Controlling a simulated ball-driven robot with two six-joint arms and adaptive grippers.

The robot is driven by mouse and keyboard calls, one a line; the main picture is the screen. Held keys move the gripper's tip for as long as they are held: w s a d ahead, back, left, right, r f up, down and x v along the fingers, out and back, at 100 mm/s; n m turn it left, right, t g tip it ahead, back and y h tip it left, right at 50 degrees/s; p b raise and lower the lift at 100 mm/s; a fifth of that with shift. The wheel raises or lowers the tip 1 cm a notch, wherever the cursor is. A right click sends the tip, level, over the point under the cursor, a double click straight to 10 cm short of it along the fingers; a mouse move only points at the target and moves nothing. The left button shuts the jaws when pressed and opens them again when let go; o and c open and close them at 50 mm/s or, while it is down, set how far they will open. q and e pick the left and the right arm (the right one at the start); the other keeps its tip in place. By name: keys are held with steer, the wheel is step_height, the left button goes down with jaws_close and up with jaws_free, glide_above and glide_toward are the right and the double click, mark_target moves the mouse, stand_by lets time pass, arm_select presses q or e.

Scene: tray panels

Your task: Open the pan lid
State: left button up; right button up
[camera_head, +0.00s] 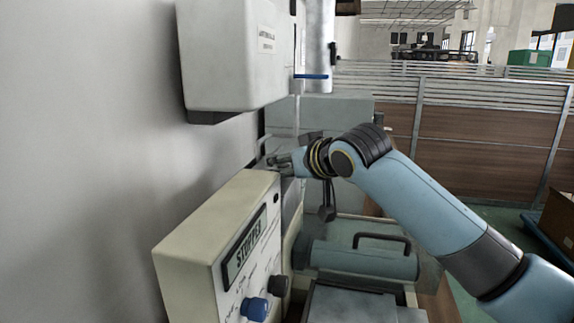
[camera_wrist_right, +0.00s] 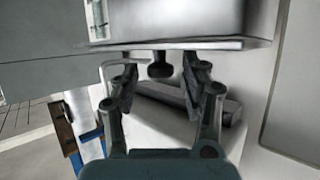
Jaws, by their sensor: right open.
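A grey-green lid-like cover (camera_head: 362,258) with a dark bar handle (camera_head: 383,238) lies low on the machine in the head view and looks closed. I cannot tell for sure that it is the pan lid. My right gripper (camera_head: 283,161) is at the far side of the beige control box, beyond and above that cover. In the right wrist view its fingers (camera_wrist_right: 160,75) are apart with nothing clasped. A dark knob (camera_wrist_right: 160,69) shows between the fingertips, below a grey block (camera_wrist_right: 190,20); contact cannot be told. My left gripper is out of view.
The beige control box (camera_head: 205,235) with display and knobs stands close by at left. A pale wall unit (camera_head: 235,60) hangs above, beside a vertical cylinder (camera_head: 318,50). A grey box (camera_head: 335,112) stands behind my right wrist. Partitions (camera_head: 485,130) are at right.

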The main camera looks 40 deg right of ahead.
steer(key=c, duration=0.6)
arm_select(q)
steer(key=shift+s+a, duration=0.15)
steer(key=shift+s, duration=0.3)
arm_select(e)
jaws_close()
steer(key=w+d, duration=0.6)
steer(key=d, duration=0.1)
steer(key=shift+w+d, duration=0.2)
steer(key=shift+d, duration=0.1)
steer(key=o, duration=0.6)
jaws_free()
